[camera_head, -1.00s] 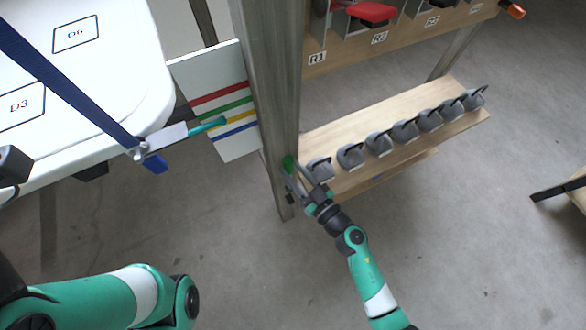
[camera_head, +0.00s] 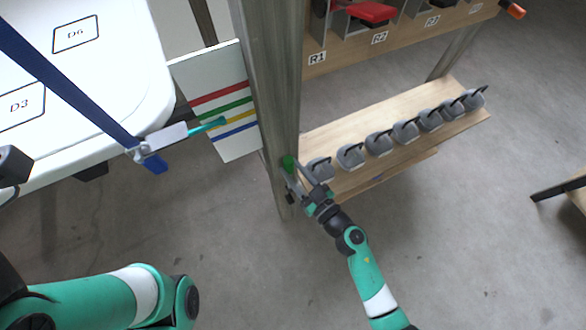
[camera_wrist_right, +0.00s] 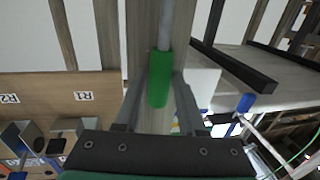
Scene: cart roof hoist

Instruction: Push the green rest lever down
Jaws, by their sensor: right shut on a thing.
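The green rest lever (camera_head: 288,164) is on the side of the grey post (camera_head: 270,90). My right gripper (camera_head: 292,174) reaches it from below right. In the right wrist view the lever's green grip (camera_wrist_right: 160,78), on a grey rod, lies between the two fingers of my right gripper (camera_wrist_right: 158,92), which are shut on it. In the head view the fingers partly cover the lever's lower part.
A wooden shelf (camera_head: 335,182) with several grey castors stands right of the post. A striped card (camera_head: 207,75) with a teal pointer (camera_head: 210,125) is left of it, beside a white panel (camera_head: 90,80) and a blue strap (camera_head: 70,85). Open floor lies below.

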